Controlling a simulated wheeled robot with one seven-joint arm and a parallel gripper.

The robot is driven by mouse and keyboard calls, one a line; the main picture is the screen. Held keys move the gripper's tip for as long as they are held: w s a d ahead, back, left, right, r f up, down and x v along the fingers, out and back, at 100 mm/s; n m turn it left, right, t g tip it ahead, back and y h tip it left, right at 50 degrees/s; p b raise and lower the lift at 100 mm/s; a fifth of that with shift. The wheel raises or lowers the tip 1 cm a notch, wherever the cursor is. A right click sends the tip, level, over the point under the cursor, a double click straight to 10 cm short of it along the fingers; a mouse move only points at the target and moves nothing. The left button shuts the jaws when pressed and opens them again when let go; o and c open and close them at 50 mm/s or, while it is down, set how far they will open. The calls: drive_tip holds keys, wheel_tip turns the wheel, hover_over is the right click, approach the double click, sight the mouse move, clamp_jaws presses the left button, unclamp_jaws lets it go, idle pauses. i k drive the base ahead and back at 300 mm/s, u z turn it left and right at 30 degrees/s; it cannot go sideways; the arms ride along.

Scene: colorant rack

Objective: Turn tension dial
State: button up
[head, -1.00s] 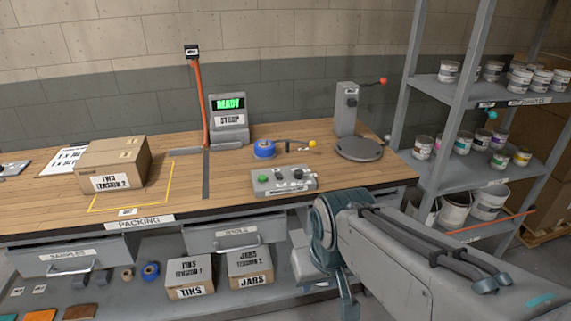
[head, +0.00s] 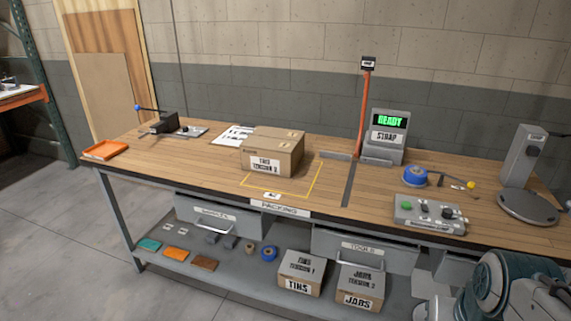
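A grey control box (head: 430,220) stands on the bench's front right part. It has a green button (head: 406,206) at its left, a small dark control (head: 424,208) in the middle and a black knob (head: 447,213) at its right. Which of these is the tension dial, and its setting, are too small to read. A closed carton (head: 272,152) labelled "TINS TENSION 2" sits at the back of the yellow outlined area. A screen (head: 389,122) behind reads "READY" above a "STRAP" label. My arm fills the bottom right corner; my gripper does not show.
The wooden bench (head: 215,165) has free room at its left and front. A blue tape roll (head: 415,176), a round-based stand (head: 526,206) and an orange post (head: 363,110) stand on it. Cartons marked "TINS" (head: 300,275) and "JABS" (head: 360,288) sit on the lower shelf.

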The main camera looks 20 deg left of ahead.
sight(447, 213)
drive_tip(key=k, duration=0.65)
drive_tip(key=z, duration=0.45)
drive_tip(key=i, duration=1.5)
drive_tip(key=u, duration=0.45)
